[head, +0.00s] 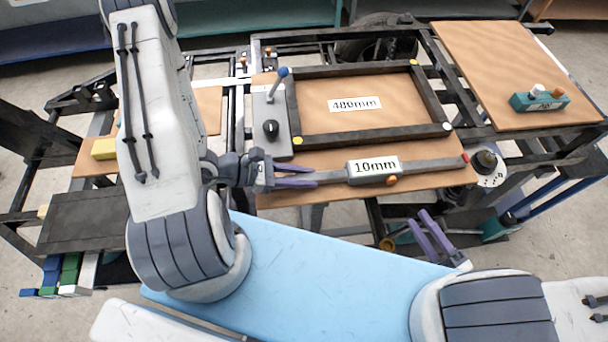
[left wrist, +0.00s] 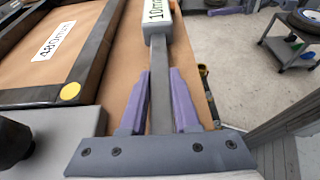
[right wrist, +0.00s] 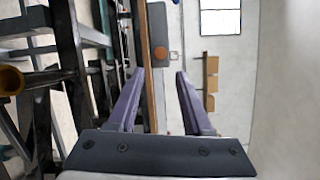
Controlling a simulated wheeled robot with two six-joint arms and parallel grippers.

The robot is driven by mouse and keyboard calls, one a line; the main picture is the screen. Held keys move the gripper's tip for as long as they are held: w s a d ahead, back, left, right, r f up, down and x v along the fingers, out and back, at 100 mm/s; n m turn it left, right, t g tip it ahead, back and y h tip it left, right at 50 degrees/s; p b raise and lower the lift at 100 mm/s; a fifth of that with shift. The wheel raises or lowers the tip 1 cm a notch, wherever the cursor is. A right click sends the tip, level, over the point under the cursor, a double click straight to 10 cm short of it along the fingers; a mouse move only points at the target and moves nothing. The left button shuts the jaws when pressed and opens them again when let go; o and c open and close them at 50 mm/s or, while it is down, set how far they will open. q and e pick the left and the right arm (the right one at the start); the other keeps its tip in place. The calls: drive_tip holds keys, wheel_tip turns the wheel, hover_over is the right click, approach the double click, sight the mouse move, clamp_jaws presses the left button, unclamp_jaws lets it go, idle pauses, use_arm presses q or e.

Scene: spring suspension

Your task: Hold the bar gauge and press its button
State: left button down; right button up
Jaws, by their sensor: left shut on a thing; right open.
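The bar gauge (head: 432,165) is a long grey bar with a housing marked 10mm (head: 373,168), an orange button (head: 392,181) and a red tip. It lies along the front edge of the wooden board. My left gripper (head: 316,177) is shut on the gauge's bar, left of the housing. In the left wrist view the bar (left wrist: 161,92) runs between its purple fingers. My right gripper (head: 417,217) is open and empty, below and right of the button, apart from the gauge. In the right wrist view an orange spot, seemingly the button (right wrist: 175,55), shows beyond the fingers.
A dark rectangular frame (head: 370,70) around a 480mm label (head: 355,104) lies behind the gauge. A grey plate (head: 266,105) with a black knob (head: 271,129) is at its left. A teal box (head: 540,101) sits on the right board. A dark round fitting (head: 486,160) stands near the red tip.

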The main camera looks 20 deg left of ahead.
idle(0.4)
clamp_jaws()
drive_tip(key=d+m+g+y, duration=0.2)
drive_tip(key=d+m+g, duration=0.1)
drive_tip(key=m, duration=1.1)
drive_tip(key=d+r+m+g+y, duration=0.1)
drive_tip(key=d+m+g+y, duration=0.1)
drive_tip(key=m, duration=1.3)
drive_tip(key=d+g, duration=0.1)
drive_tip(key=g, duration=0.1)
drive_tip(key=shift+r+g, duration=0.15)
drive_tip(key=shift+g, duration=0.15)
